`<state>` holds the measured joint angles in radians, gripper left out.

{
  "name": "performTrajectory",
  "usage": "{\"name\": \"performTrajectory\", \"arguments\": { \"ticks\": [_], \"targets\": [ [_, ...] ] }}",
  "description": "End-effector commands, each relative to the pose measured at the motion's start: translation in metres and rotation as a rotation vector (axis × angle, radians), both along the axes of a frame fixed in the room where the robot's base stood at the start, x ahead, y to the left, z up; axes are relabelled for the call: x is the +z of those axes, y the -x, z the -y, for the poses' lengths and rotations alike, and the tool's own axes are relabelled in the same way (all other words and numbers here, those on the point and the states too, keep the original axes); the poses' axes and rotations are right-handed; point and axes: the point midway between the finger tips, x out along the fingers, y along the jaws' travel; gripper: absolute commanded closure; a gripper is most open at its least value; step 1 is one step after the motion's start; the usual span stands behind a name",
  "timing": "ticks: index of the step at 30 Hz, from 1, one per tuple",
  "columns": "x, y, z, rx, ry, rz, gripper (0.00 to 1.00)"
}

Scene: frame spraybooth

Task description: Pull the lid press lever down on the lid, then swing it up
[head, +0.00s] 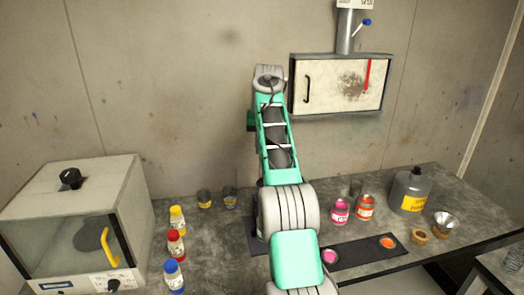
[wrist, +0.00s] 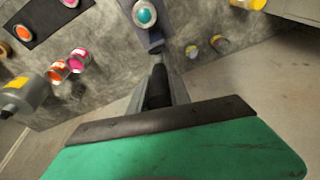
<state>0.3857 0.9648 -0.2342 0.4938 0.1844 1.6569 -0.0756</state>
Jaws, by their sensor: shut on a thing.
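My gripper (wrist: 158,104) shows in the wrist view, shut on the dark grip of the press lever (wrist: 158,76). The lever runs up the picture from the jaws toward a grey press part. Just beyond it is a round tin (wrist: 145,13) with a silver rim and a teal centre. I cannot tell whether a lid sits on this tin or how the press touches it. In the head view my arm hides the lever, the tin and my gripper; only a dark mat edge (head: 236,236) shows beside the arm.
To the right are a pink tin (head: 340,211), an orange tin (head: 366,207), a grey canister (head: 409,191) and a dark strip (head: 360,251) with paint samples. To the left are yellow, red and blue-capped bottles (head: 175,247) and a glass-fronted booth (head: 75,225). A wall cabinet (head: 330,88) hangs behind.

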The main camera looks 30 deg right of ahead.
Motion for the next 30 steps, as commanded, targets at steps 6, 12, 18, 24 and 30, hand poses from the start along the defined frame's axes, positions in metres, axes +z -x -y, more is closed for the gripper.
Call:
{"name": "performTrajectory", "arguments": {
  "ticks": [6,12,18,24,30],
  "targets": [
    [-0.0037,0.004,0.0002,0.0,-0.014,-0.015,1.0],
    [-0.004,0.0041,0.0001,-0.001,-0.015,-0.017,1.0],
    [-0.0035,0.0035,-0.001,0.001,-0.014,-0.015,0.65],
    [-0.0026,0.0024,-0.0029,0.005,-0.012,-0.012,0.55],
    [0.0008,0.0022,-0.0028,0.006,-0.012,-0.012,0.55]
  ]
}}
